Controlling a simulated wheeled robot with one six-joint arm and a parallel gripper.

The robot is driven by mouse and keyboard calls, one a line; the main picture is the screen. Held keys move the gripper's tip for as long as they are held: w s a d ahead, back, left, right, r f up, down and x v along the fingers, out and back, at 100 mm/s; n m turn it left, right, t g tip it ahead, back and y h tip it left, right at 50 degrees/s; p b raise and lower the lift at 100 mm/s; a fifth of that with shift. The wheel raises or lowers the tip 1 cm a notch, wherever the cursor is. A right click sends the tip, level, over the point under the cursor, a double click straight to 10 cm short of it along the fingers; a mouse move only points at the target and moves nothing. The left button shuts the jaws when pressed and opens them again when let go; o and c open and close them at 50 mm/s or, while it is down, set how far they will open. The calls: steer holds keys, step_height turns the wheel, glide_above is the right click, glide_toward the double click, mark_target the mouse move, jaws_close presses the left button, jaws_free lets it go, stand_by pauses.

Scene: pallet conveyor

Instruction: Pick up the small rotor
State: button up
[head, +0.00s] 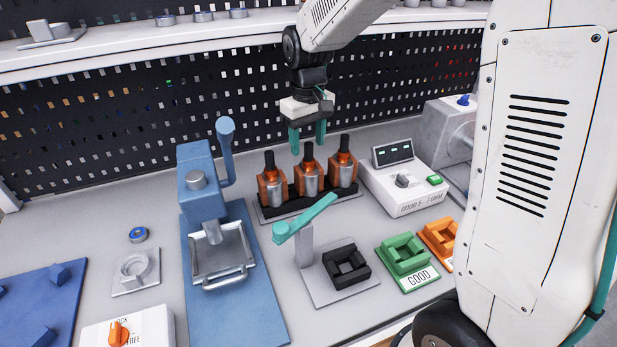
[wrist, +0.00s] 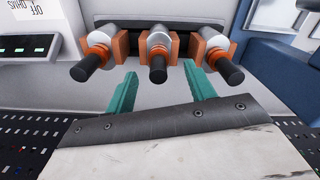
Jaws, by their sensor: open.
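Three rotors with copper-orange windings, silver bodies and black shafts stand upright in a dark rack (head: 285,208): a left one (head: 270,187), a middle one (head: 309,180) and a right one (head: 343,172). They look alike in size, so I cannot tell which is the small rotor. My gripper (head: 307,139) hangs with teal fingers open and empty, above and behind the rack. In the wrist view, the middle rotor (wrist: 157,45) lines up between the open fingers (wrist: 160,80), with the other two rotors (wrist: 98,48) (wrist: 214,48) outside them.
A blue press (head: 200,185) stands left of the rack. A white tester (head: 405,185) is on the right. In front are a teal-lever stand with a black cradle (head: 346,266), a green GOOD cradle (head: 406,256) and an orange cradle (head: 438,238). A perforated wall (head: 120,120) is behind.

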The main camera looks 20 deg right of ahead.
mark_target(308, 159)
step_height(308, 159, down, 5)
steer(key=shift+r, duration=0.2)
steer(key=shift+c, duration=0.2)
jaws_close()
stand_by(1.2)
